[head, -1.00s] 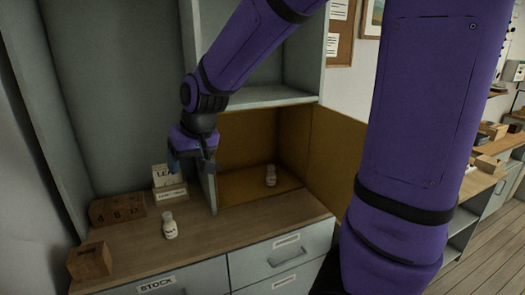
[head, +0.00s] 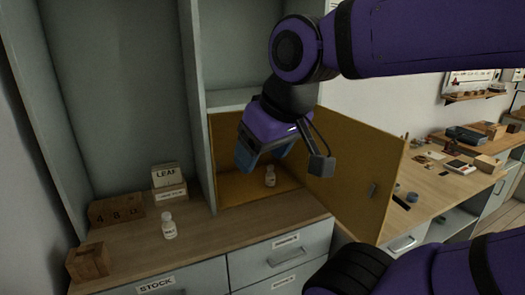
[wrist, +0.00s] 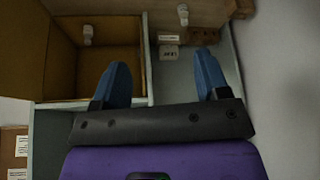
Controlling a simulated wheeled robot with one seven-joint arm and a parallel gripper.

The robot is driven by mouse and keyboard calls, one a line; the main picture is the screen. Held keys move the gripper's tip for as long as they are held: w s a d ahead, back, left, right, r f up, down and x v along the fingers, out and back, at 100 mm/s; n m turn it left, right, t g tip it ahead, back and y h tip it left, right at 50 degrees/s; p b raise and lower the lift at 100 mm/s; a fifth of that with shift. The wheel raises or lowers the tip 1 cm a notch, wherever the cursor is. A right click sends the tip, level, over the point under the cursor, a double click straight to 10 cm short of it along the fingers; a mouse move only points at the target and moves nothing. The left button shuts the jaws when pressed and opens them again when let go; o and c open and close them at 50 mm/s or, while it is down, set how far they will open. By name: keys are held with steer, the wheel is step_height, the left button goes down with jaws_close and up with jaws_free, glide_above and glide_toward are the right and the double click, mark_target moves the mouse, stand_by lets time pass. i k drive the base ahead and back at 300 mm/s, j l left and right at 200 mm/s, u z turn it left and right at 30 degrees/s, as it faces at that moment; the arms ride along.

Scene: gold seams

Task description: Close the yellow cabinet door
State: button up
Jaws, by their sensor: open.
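The yellow cabinet door (head: 350,170) stands open, swung out to the right of the yellow cabinet compartment (head: 232,188). A small handle (head: 373,190) is near its free edge. In the wrist view the door (wrist: 22,50) is on the left, beside the compartment. My gripper (head: 262,158) is in front of the compartment opening, left of the door and not visibly touching it. In the wrist view its blue fingers (wrist: 160,68) are spread with nothing between them.
A small white bottle (head: 270,176) stands inside the compartment. A cluttered workbench (head: 450,190) lies beyond the door at right.

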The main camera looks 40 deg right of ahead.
mark_target(365, 155)
steer(key=k+l, duration=0.35)
steer(key=l, duration=0.15)
steer(key=k+l, duration=0.1)
steer(key=l, duration=0.3)
steer(key=k+l+u, duration=0.1)
steer(key=l, duration=0.25)
steer(key=k+l+u, duration=0.1)
steer(key=l, duration=0.3)
steer(key=k+l, duration=0.2)
steer(key=l, duration=0.15)
steer(key=k+l+u, duration=0.1)
steer(key=l, duration=0.3)
steer(key=k+l, duration=0.2)
steer(key=l, duration=0.15)
steer(key=k+l+u, duration=0.1)
steer(key=l+u, duration=0.15)
steer(key=l, duration=0.2)
steer(key=k+u, duration=0.15)
steer(key=u, duration=0.15)
steer(key=k+u, duration=0.3)
steer(key=i, duration=0.1)
